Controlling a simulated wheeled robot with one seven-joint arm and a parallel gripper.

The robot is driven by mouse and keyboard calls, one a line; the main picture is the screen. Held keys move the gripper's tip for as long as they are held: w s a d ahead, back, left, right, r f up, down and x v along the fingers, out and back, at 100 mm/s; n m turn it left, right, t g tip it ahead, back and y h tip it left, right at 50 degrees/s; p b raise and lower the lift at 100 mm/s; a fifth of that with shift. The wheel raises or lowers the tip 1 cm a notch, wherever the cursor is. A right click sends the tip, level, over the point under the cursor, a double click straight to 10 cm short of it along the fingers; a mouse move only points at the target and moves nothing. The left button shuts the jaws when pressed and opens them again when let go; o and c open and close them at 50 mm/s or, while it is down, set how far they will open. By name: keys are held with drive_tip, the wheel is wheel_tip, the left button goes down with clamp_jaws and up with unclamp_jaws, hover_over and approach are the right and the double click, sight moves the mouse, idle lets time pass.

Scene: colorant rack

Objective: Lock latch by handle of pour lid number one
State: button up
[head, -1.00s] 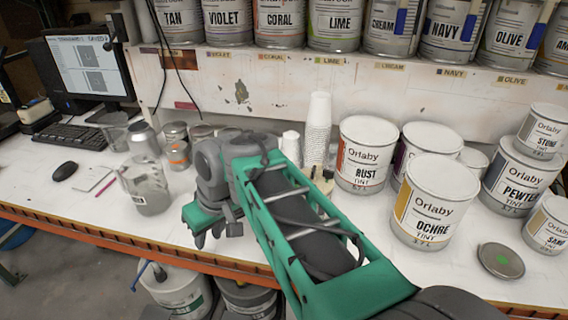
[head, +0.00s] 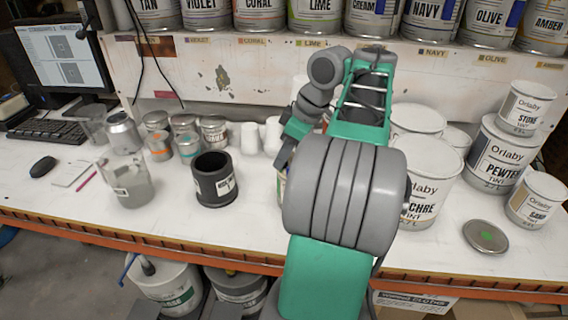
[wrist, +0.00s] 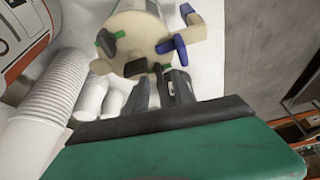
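A beige pour lid (wrist: 138,35) sits at the top of the wrist view, seen at a tilt. It has a blue latch handle (wrist: 180,48) on its right and a dark-and-green latch piece (wrist: 107,42) on its left. My gripper (wrist: 163,92) points at the lid's near edge, its dark fingers apart with a narrow gap between them and nothing seen held. I cannot tell whether a fingertip touches the lid. In the head view my gripper (head: 284,152) is partly behind my arm. Only a sliver of a can (head: 281,188) shows below it; the lid itself is hidden there.
A dark mug-like container (head: 214,180) and a clear beaker (head: 128,182) stand left of my arm. White cups (head: 250,138) and small tins stand behind. Large Orlaby cans, including PEWTER (head: 497,155), crowd the right. A loose round lid (head: 486,236) lies near the front right.

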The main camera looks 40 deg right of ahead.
drive_tip(key=shift+w+f, duration=0.1)
drive_tip(key=shift+f, duration=0.05)
drive_tip(key=shift+c, duration=0.5)
clamp_jaws()
